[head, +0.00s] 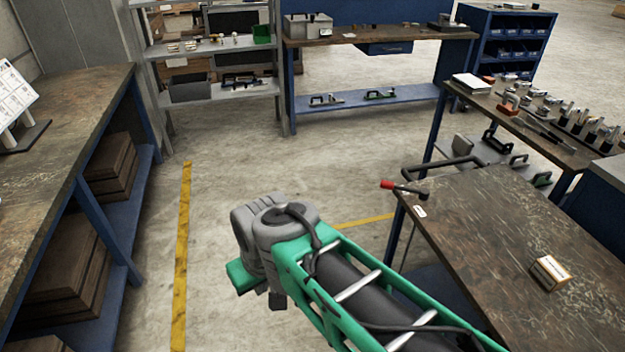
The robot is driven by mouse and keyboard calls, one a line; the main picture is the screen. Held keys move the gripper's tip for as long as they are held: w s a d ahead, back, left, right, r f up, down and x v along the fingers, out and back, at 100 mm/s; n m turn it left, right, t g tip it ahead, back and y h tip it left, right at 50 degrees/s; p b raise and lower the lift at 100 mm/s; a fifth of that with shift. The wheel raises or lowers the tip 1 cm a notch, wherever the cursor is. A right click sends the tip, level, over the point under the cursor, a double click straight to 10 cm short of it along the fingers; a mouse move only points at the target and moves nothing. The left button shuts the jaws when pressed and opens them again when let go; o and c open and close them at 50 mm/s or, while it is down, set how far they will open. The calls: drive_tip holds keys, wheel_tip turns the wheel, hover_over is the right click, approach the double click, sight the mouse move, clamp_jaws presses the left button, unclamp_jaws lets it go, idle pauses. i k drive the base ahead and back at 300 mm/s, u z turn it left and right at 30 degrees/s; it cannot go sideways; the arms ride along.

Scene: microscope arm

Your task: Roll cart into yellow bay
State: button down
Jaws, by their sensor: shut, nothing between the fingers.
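A cart-like table with a worn brown top (475,225) stands at the right. A black bar handle (440,168) is at its far left end, with a red-tipped lever (388,185) beside it. A yellow floor line (182,250) runs along the left, and a short yellow line (365,220) shows between my arm and the cart. My green and grey arm crosses the lower middle, left of the cart, and hides part of the floor. My gripper's fingers do not show. The cart's wheels are hidden.
A long workbench (60,130) with boxes below stands at the left. A shelf (215,50) and a blue-legged bench (380,40) stand at the back. A tool bench (540,125) is behind the cart. A small box (550,273) lies on the cart. Floor beyond my arm is clear.

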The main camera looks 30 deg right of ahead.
sight(486, 225)
drive_tip(key=z, duration=2.45)
drive_tip(key=k, duration=0.5)
drive_tip(key=u, duration=1.4)
drive_tip(key=i, duration=1.25)
drive_tip(key=u, duration=0.55)
drive_tip(key=i, duration=1.5)
drive_tip(key=z, duration=0.95)
drive_tip(key=i, duration=0.95)
drive_tip(key=z, duration=0.65)
